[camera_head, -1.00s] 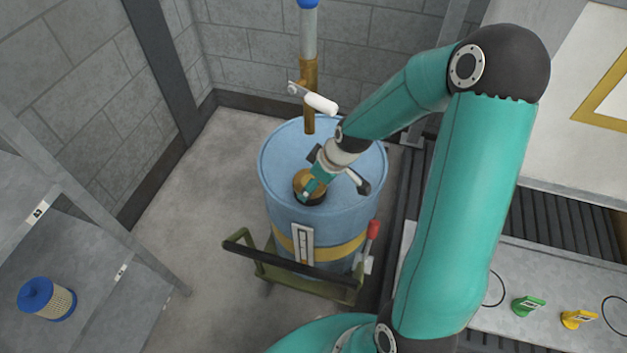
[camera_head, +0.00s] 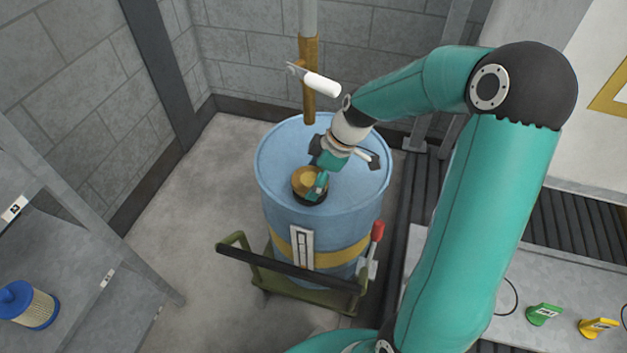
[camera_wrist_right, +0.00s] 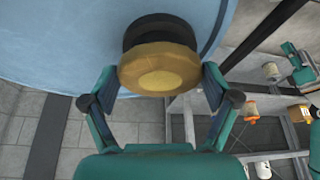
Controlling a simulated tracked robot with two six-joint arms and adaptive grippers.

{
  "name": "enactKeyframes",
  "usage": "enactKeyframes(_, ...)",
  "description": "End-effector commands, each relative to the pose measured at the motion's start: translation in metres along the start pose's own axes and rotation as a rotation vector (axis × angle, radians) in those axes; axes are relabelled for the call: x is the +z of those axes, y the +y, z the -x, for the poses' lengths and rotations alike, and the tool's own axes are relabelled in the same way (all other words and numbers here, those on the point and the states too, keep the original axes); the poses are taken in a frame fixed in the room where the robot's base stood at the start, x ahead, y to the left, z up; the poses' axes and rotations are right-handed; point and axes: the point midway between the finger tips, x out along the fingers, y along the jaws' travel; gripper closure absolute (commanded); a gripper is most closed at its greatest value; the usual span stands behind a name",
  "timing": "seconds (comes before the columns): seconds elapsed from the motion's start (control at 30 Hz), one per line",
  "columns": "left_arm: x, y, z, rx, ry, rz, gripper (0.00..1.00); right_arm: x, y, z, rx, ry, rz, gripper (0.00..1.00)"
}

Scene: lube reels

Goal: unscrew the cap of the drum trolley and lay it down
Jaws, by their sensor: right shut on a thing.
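The blue drum (camera_head: 278,221) stands upright on a green trolley (camera_head: 290,288) with a black handle bar. The brass-coloured cap (camera_head: 305,180) sits on a dark ring on the drum's top, toward its near side. My right gripper (camera_head: 316,187) reaches down to the cap from the upper right and is shut on it. In the right wrist view the cap (camera_wrist_right: 160,72) fills the space between the two fingers (camera_wrist_right: 158,90), with the black ring (camera_wrist_right: 158,28) behind it. Whether cap and ring are apart cannot be told. My left gripper is out of view.
A brown pipe with a white-handled lever (camera_head: 321,84) hangs just above the drum's far side. A shelf (camera_head: 95,240) with a blue-capped filter (camera_head: 30,306) is at left. A grey bench with green (camera_head: 543,314) and yellow (camera_head: 598,327) tags is at right.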

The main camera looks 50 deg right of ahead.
Motion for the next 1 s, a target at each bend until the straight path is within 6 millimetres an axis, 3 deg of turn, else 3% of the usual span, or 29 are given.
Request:
enactKeyframes(0.3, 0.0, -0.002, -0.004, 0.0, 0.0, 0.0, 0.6, 0.002, 0.001, -0.003, -0.016, -0.003, 0.037, 0.5)
enactKeyframes(0.63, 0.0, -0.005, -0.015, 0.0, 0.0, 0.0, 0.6, 0.001, 0.004, -0.003, -0.166, -0.003, 0.39, 0.5)
enactKeyframes(1.0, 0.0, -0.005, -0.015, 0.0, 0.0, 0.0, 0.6, 0.002, 0.004, -0.003, -0.185, -0.004, 0.434, 0.5)
